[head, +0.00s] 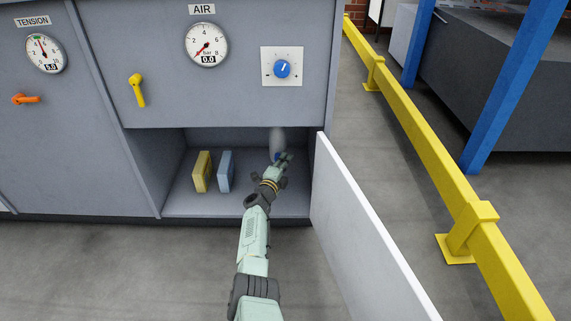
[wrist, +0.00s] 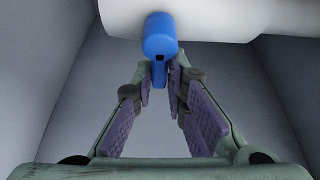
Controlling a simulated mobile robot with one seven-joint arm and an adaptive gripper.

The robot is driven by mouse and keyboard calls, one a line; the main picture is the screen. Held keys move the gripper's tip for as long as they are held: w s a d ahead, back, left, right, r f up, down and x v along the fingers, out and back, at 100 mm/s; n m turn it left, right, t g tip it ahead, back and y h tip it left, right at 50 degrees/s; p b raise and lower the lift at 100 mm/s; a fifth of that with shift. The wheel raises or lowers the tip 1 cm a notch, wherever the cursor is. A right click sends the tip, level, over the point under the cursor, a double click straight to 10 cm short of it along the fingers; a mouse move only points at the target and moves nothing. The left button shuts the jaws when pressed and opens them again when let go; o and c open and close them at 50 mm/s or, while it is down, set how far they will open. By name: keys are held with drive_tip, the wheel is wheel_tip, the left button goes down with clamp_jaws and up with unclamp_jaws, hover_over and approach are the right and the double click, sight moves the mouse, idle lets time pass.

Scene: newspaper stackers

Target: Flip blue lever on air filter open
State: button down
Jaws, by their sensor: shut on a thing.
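The air filter is a pale whitish cylinder (head: 277,138) inside the open lower compartment, and it spans the top of the wrist view (wrist: 220,18). The blue lever (wrist: 160,35) is on the filter, with a rounded body and a narrow tab reaching between my fingertips.
A yellow block (head: 201,172) and a light blue block (head: 226,171) stand left of my gripper on the compartment floor (head: 190,205). The white door (head: 360,235) stands open to the right of my arm. A yellow rail (head: 425,140) lies beyond it.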

drive_tip(key=c, duration=1.7)
unclamp_jaws()
drive_tip(key=shift+a, duration=0.2)
drive_tip(key=shift+o, duration=0.3)
drive_tip(key=shift+d, duration=0.1)
